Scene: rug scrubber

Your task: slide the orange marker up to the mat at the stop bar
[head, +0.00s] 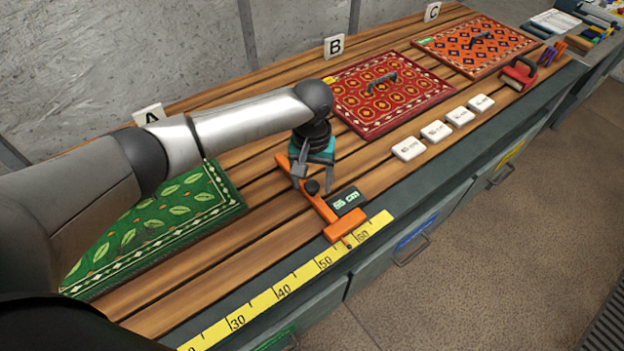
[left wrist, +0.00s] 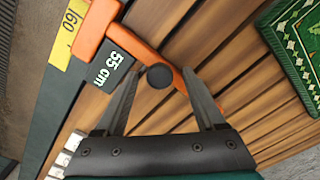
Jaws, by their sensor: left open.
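The orange marker (head: 340,228) sits across the slats at the bench's front edge, beside the yellow ruler (head: 283,290). Its thin orange arm reaches back over the slats, and its display (head: 346,200) reads 55 cm. The marker also shows in the left wrist view (left wrist: 97,25), with a dark round knob (left wrist: 159,76). My left gripper (head: 312,180) is open, its fingertips on either side of the knob; contact cannot be told. The green mat (head: 165,220) by sign A lies left of the marker, with bare slats between. I cannot tell which part is the stop bar. My right gripper is out of view.
A red mat (head: 385,95) by sign B and an orange mat (head: 480,47) by sign C lie farther right, each with a handle. Several white blocks (head: 409,149) and a red-handled tool (head: 519,74) stand near the front edge. My left arm hides part of the green mat.

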